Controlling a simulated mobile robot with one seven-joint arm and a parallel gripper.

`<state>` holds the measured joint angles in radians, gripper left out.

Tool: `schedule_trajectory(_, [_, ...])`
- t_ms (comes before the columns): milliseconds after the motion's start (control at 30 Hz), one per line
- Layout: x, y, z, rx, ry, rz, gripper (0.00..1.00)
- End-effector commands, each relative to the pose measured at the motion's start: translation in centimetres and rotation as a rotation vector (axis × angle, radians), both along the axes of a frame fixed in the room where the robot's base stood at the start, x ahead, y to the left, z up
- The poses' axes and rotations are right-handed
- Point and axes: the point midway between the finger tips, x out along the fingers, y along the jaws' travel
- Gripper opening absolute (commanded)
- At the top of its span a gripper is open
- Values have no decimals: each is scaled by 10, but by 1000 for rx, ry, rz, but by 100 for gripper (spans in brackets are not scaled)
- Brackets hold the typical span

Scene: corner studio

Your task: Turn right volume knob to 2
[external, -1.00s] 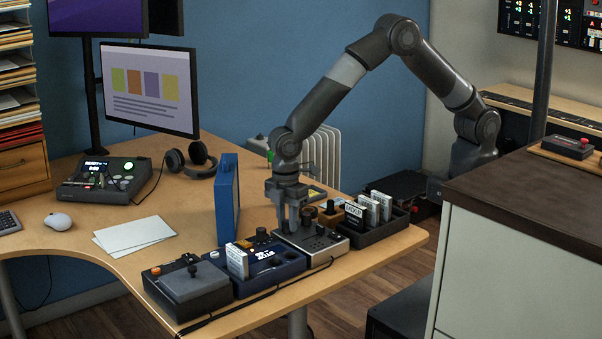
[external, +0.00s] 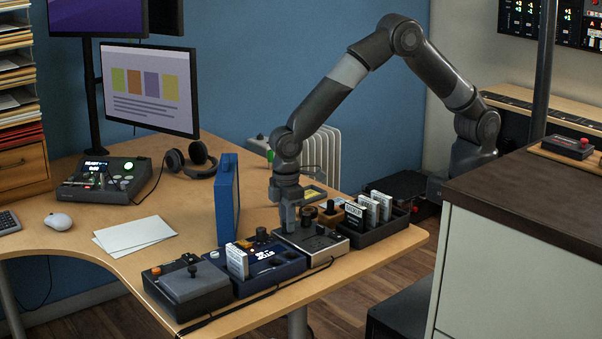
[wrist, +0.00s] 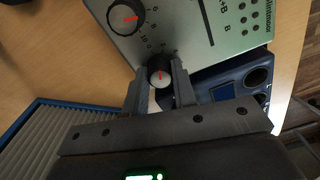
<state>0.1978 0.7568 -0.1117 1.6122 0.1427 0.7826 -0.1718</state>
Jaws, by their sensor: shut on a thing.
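The silver device (external: 335,248) sits near the desk's front edge, left of the black tray. In the wrist view its panel (wrist: 222,22) carries two dark volume knobs with red pointer lines and printed scales. My gripper (wrist: 159,72) is shut on one volume knob (wrist: 160,75), a finger on each side of it. The other knob (wrist: 125,18) stands free farther up the panel. Its pointer shows clearly, but the exact setting of the held knob is too small to read. In the external view my gripper (external: 288,216) hides the held knob.
A navy device (external: 268,262) sits close to the left of the silver one, with a grey-lidded device (external: 188,290) beyond it. A blue upright panel (external: 228,195) stands behind. The black tray (external: 372,232) with white cards is at right.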

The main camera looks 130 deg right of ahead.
Motion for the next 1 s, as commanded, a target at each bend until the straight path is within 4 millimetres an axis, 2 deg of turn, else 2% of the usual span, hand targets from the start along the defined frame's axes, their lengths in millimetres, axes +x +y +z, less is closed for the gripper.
schedule_trajectory(300, [0, 0, 0, 0, -1, -131, 2])
schedule_trajectory(833, [0, 0, 0, 0, -1, -157, 2])
schedule_trajectory(867, [0, 0, 0, 0, -1, -157, 27])
schedule_trajectory(1000, [0, 0, 0, 0, -1, -157, 39])
